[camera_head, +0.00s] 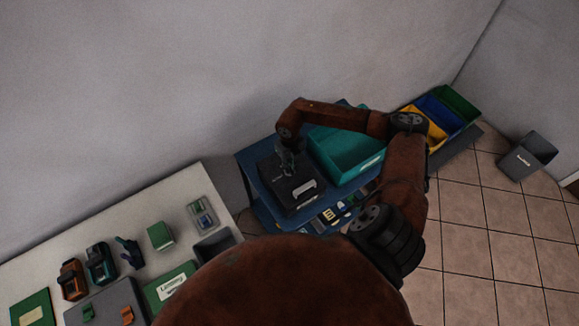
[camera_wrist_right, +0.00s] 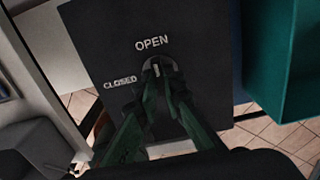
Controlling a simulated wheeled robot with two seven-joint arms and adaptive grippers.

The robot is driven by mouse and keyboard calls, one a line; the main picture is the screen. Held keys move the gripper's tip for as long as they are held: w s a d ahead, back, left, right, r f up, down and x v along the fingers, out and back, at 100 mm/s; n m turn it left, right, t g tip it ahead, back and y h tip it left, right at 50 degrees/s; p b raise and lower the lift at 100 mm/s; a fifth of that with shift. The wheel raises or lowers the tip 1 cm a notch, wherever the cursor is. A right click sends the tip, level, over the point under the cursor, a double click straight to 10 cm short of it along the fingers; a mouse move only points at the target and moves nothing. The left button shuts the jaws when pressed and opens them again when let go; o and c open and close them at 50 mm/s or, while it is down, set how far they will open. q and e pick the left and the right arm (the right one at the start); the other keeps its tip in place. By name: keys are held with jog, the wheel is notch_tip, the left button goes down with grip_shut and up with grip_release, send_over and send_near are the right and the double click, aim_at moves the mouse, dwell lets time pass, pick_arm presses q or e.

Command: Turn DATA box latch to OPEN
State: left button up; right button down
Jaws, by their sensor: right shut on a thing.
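The dark DATA box (camera_head: 275,192) stands on the blue cart, with a pale label on its near side. In the right wrist view its dark top panel (camera_wrist_right: 105,40) carries the words OPEN above the latch and CLOSED to its left. The small round latch (camera_wrist_right: 157,68) has a light mark that looks roughly upright, toward OPEN. My right gripper (camera_head: 287,160) reaches down onto the box. In the right wrist view its green fingers (camera_wrist_right: 160,84) are shut on the latch, partly hiding it. My left gripper is not in view.
A teal bin (camera_head: 345,155) stands right of the box on the blue cart (camera_head: 247,170). Yellow, blue and green bins (camera_head: 455,103) are farther right. A white table (camera_head: 185,188) with several devices is at left. A grey bin (camera_head: 527,157) stands on the tiled floor.

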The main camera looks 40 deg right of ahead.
dwell(0.5)
jog(key=c, duration=2)
grip_release()
jog(key=shift+c, duration=0.2)
jog(key=shift+r, duration=0.1)
notch_tip(320, 180, up, 12)
jog(key=shift+a, duration=0.1)
